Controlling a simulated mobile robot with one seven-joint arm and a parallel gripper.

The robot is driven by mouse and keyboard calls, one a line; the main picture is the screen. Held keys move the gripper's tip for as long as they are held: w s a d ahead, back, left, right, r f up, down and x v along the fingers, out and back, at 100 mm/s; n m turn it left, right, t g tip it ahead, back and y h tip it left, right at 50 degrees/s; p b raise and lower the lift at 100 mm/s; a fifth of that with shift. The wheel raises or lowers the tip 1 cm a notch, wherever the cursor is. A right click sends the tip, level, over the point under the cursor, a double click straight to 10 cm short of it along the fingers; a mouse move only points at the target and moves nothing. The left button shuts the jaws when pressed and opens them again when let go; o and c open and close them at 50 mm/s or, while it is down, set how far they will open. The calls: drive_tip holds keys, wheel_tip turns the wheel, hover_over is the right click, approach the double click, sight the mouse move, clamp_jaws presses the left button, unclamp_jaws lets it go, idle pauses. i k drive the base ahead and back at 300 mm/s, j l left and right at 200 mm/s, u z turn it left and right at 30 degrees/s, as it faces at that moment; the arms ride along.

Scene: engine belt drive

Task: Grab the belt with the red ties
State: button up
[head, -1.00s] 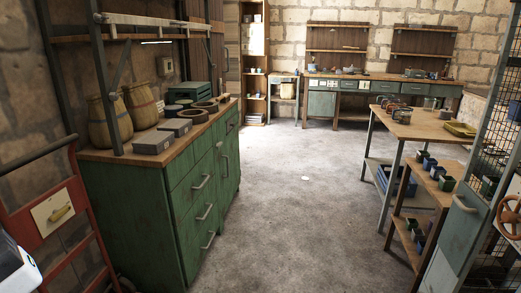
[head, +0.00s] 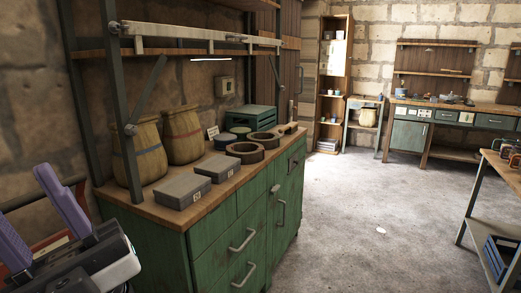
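Two brown ring-shaped coils lie flat on the wooden top of the green cabinet (head: 165,212): a nearer ring (head: 245,149) and a farther ring (head: 266,138). They may be belts; I cannot make out red ties on either.
Two grey lidded boxes (head: 183,190) (head: 217,167) sit at the counter's front. A green crate (head: 250,117) and dark round tins stand behind the rings. A shelf frame (head: 121,110) rises over the counter.

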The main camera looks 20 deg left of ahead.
sight(250, 153)
drive_tip(key=i+l+u, duration=0.1)
drive_tip(key=i, duration=1.2)
